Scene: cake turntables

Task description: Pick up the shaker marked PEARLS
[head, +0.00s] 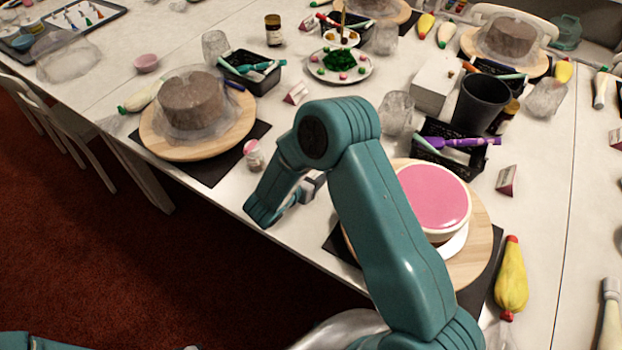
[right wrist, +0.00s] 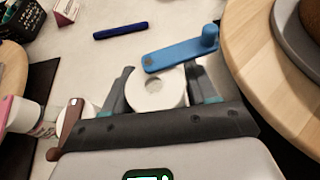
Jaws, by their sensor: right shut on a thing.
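My right gripper (right wrist: 161,74) is shut on a white round thing (right wrist: 155,95), with one finger on each side. Its pale top has a round mark in the middle, and no label shows, so I cannot tell if it is the PEARLS shaker. In the head view my right arm hides most of this gripper and what it holds. A small pink-lidded jar (head: 254,155) stands left of the arm; its marking is too small to read. A pink-topped container (right wrist: 17,115) shows at the left of the right wrist view. My left gripper is not in view.
A brown cake (head: 192,100) sits on a wooden turntable (head: 160,146) at the left. A pink-topped cake (head: 434,196) sits on another board (head: 481,232). A blue tool (right wrist: 180,54) lies just beyond the fingers. A black basket (head: 250,73) stands further back.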

